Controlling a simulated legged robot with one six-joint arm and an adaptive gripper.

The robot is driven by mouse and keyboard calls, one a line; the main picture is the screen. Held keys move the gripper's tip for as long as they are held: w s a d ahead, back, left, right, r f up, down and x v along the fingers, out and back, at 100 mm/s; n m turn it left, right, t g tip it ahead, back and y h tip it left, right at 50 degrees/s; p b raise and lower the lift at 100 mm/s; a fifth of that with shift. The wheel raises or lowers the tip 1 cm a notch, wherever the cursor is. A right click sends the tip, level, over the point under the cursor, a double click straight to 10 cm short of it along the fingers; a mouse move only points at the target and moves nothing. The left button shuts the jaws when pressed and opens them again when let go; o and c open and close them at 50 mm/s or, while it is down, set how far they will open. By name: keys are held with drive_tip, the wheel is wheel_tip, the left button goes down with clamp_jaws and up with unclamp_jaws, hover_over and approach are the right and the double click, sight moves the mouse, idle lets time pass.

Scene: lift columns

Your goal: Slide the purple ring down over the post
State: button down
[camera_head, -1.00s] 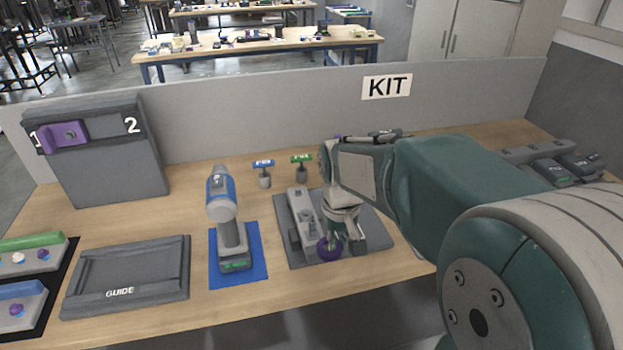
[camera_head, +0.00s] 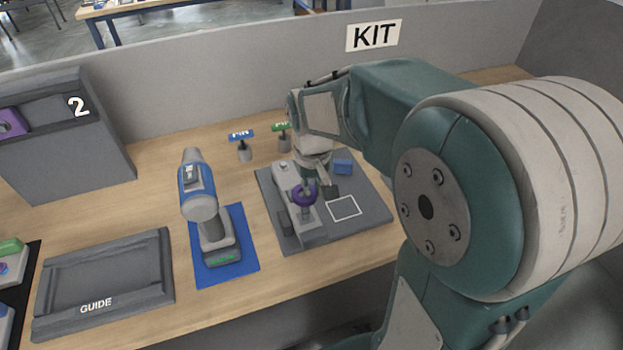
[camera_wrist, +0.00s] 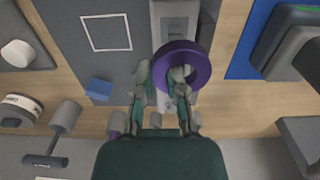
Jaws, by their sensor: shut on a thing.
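The purple ring (camera_head: 304,196) is in my gripper (camera_head: 318,187), over the front part of a light grey fixture on a grey mat. In the wrist view my gripper (camera_wrist: 161,76) is shut on one side of the ring (camera_wrist: 200,64), one finger inside its hole and the other outside. In the head view a short grey upright, which looks like the post (camera_head: 307,213), shows just below the ring. I cannot tell whether the ring is around its top or only above it. In the wrist view the ring and finger hide most of that spot.
The grey mat (camera_head: 372,198) carries a blue block (camera_head: 343,167) and a white square outline (camera_head: 344,208). A blue-grey drill (camera_head: 203,208) stands on a blue mat to the left. Small labelled posts stand behind the fixture. A GUIDE tray (camera_head: 105,280) lies front left.

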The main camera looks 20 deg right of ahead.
drive_tip(key=shift+f, duration=0.6)
drive_tip(key=shift+f, duration=0.5)
idle(0.4)
drive_tip(key=shift+r, duration=0.1)
drive_tip(key=shift+r, duration=3.95)
